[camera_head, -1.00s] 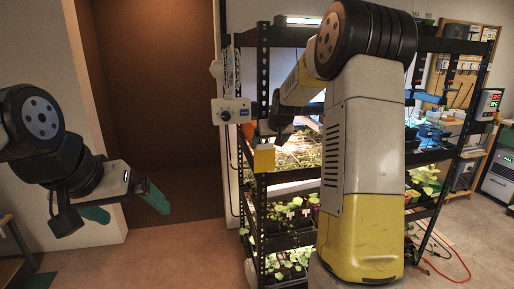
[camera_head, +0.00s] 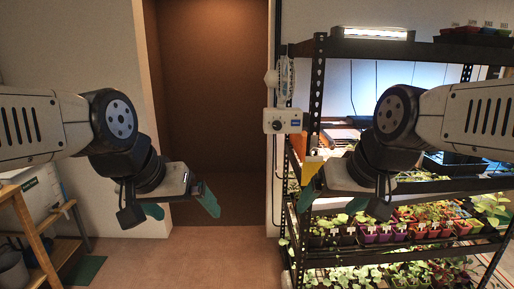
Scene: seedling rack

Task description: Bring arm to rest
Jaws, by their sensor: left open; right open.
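My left gripper (camera_head: 181,202) is at the left, in front of the brown doorway, with its two green fingers apart and nothing between them. My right gripper (camera_head: 309,193) is in front of the left end of the seedling rack (camera_head: 317,110). One green finger of it shows clearly; the rest is partly hidden by its own wrist.
The rack's shelves hold several seedling pots (camera_head: 385,232) and trays under a lit lamp (camera_head: 375,33). A white control box (camera_head: 282,121) hangs at the rack's left. A wooden shelf (camera_head: 38,230) stands at the far left. The floor (camera_head: 200,262) between is clear.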

